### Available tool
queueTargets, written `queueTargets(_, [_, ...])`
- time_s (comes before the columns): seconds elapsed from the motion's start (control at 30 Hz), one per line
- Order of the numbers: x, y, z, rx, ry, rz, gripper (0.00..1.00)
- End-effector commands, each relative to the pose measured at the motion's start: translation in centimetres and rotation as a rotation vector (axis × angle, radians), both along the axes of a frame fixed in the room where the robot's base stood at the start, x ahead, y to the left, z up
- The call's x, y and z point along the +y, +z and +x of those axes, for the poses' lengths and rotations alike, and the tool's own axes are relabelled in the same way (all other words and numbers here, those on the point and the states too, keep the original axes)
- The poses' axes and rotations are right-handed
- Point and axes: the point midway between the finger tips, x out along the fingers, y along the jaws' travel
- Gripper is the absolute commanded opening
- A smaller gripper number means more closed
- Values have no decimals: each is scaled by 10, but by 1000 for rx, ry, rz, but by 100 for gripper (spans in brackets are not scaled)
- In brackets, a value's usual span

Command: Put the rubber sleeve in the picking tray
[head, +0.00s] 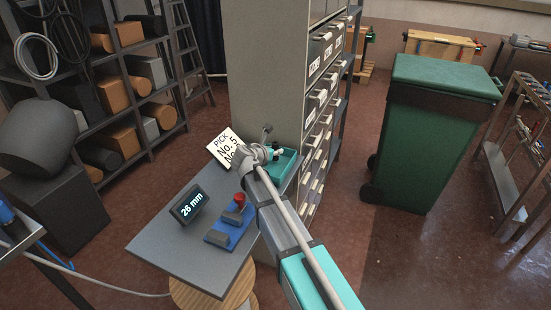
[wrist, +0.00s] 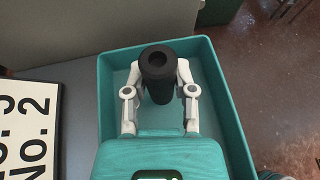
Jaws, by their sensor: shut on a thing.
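The rubber sleeve (wrist: 159,88) is a black hollow tube, seen from its open end in the wrist view. My gripper (wrist: 158,78) is shut on it, one white finger on each side. The picking tray (wrist: 226,112) is a teal open box, and the sleeve is within its outline. I cannot tell whether the sleeve's lower end touches the tray floor. In the head view the tray (head: 289,166) stands at the table's far right corner, with my gripper (head: 278,150) over it; my arm hides part of it.
A sign (head: 224,147) reading "PICK No." stands left of the tray. A "26 mm" display (head: 188,204) and a blue holder (head: 222,238) with grey and red parts sit on the grey table (head: 165,245). A drawer cabinet (head: 262,60) rises close behind. A green bin (head: 430,140) stands right.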

Motion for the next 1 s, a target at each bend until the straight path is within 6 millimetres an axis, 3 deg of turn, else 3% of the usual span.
queueTargets(0.13, [0,-14,0,0,0,0,0])
queueTargets(0.73, [0,-19,0,0,0,0,0])
queueTargets(0.77, [0,-18,0,0,0,0,38])
queueTargets(0.93, [0,-18,0,0,-1,0,69])
queueTargets(1.0, [0,-18,0,0,-1,0,69])
